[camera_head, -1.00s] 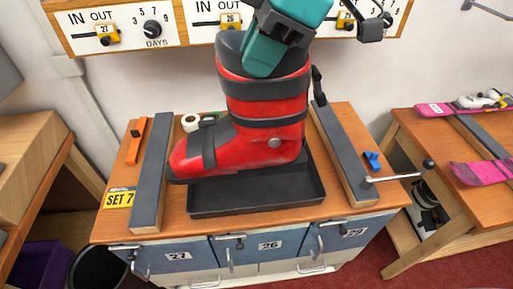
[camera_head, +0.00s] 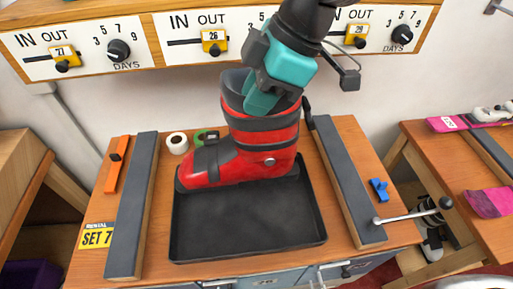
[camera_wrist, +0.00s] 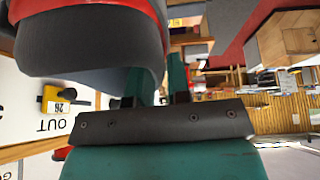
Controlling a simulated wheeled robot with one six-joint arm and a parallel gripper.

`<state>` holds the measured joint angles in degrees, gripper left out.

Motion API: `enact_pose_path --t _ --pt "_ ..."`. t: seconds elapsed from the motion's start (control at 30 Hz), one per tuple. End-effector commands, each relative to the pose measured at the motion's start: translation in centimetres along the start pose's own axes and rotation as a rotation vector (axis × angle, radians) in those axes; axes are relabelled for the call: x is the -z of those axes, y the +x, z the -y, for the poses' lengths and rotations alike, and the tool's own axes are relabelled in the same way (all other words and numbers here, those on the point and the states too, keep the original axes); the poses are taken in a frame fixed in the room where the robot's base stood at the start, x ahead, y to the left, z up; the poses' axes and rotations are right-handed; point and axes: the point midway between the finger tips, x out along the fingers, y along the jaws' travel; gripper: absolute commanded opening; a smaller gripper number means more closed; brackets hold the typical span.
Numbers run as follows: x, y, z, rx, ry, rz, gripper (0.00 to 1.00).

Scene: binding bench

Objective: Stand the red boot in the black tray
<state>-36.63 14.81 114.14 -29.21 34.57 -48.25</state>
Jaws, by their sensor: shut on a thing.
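The red boot (camera_head: 268,140), with black straps and a dark grey liner, is upright with its toe to the left. It is over the back part of the black tray (camera_head: 250,232), its toe near the tray's left rim. The front of the tray is bare. I cannot tell whether the sole touches the tray floor. My teal gripper (camera_head: 262,102) is shut on the boot's upper cuff from above. The boot also shows in the wrist view (camera_wrist: 92,45), close beside the gripper fingers (camera_wrist: 150,85), whose tips are partly hidden.
Two grey-topped rails (camera_head: 132,205) (camera_head: 345,180) flank the tray. A dial panel (camera_head: 205,40) stands behind, close to my gripper.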

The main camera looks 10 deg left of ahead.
Motion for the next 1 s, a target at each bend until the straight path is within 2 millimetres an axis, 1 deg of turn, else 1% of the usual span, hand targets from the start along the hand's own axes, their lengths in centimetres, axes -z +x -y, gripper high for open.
enact_pose_path --t 0.1,0.2,0.33,0.4,0.57,0.8,0.9,1.0 --pt "-1.2 2.4 0.1 0.002 0.001 0.000 0.00" --pt "-2.3 4.3 0.2 0.001 0.002 0.000 0.00" --pt "-3.2 6.3 0.3 -0.001 0.001 -0.001 0.00" --pt "-3.5 7.0 0.2 -0.003 -0.001 -0.002 0.00" --pt "-4.0 7.9 0.3 -0.004 0.000 -0.002 0.00" --pt "-5.3 10.5 0.4 -0.003 0.000 -0.002 0.00" --pt "-5.5 10.9 0.4 -0.005 -0.001 -0.002 0.00" --pt "-5.6 11.0 0.4 -0.006 -0.002 -0.003 0.00"
